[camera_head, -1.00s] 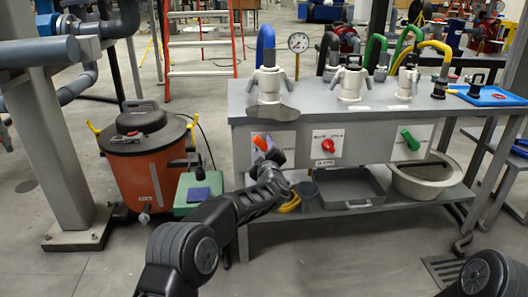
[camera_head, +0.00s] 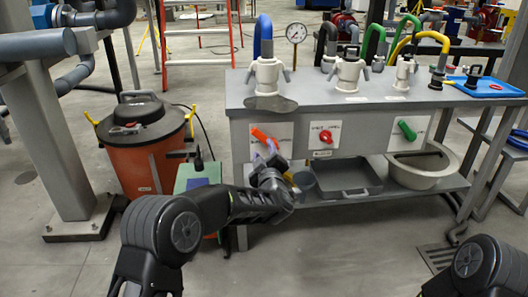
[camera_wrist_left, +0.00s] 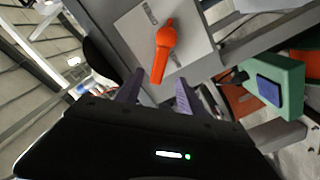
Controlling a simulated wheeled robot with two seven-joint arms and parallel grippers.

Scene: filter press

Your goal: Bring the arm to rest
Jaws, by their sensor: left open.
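My left gripper (camera_head: 268,157) is open and empty in front of the bench's left panel, just below the orange valve handle (camera_head: 263,137). In the left wrist view the purple fingers of the left gripper (camera_wrist_left: 158,92) stand apart, and the orange handle (camera_wrist_left: 164,50) lies beyond them on its pale plate, with no contact visible. My left arm (camera_head: 215,212) is bent across the lower left of the head view. Part of my right arm (camera_head: 480,268) shows at the bottom right; its gripper is out of view.
The grey bench (camera_head: 345,103) carries a red handle (camera_head: 326,136), a green handle (camera_head: 407,130) and hose fittings on top. A tray (camera_head: 345,181) and basin (camera_head: 422,168) sit on its shelf. An orange drum (camera_head: 146,160) and green box (camera_head: 197,177) stand left.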

